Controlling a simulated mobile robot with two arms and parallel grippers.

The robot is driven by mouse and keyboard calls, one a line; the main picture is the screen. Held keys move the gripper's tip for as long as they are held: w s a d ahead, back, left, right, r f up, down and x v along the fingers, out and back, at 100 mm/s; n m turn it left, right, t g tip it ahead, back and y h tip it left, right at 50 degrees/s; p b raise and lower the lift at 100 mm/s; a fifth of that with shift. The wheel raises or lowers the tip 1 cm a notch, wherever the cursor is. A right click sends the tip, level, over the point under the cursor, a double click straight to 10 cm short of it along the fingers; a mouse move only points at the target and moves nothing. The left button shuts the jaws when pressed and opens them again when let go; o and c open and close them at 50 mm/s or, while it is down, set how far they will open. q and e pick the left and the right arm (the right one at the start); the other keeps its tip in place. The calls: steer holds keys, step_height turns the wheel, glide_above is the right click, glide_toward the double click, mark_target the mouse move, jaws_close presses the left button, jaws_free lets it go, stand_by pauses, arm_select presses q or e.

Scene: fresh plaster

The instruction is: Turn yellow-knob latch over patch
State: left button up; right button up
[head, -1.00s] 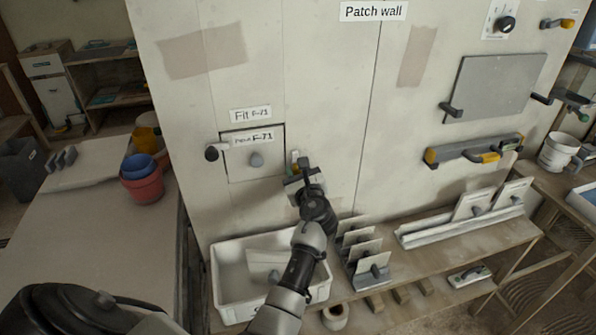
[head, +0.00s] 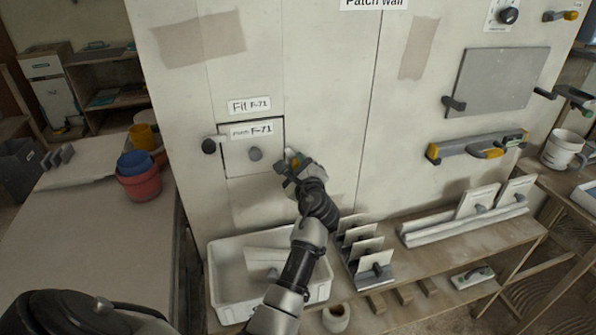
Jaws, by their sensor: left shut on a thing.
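The square patch (head: 238,160), labelled F-71 with a grey knob in its middle, sits in an opening in the pale wall. The yellow-knob latch (head: 291,154) is just right of the patch; only a bit of yellow shows past my fingers, and I cannot tell which way its bar lies. My left gripper (head: 288,166) is shut on the yellow-knob latch, against the wall. A dark-knob latch (head: 209,146) is at the patch's left edge, its pale bar pointing right onto the patch. My right gripper is out of view.
A white bin (head: 222,283) and a rack of plates (head: 362,250) stand on the shelf below. A grey board (head: 497,82) and a yellow-ended level (head: 470,149) hang at right. Red and blue buckets (head: 140,182) stand on the left table.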

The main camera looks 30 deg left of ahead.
arm_select(q)
steer(key=n+b, duration=0.3)
steer(key=n, duration=0.2)
steer(key=shift+f+n+b, duration=0.2)
steer(key=shift+n+b, duration=0.1)
steer(key=shift+b, duration=0.1)
steer(key=n+b, duration=0.3)
steer(key=n, duration=0.1)
steer(key=shift+n, duration=0.4)
steer(key=shift+r+n+b, duration=0.2)
steer(key=shift+n+b, duration=0.5)
steer(key=o, duration=0.9)
steer(key=shift+o, duration=0.2)
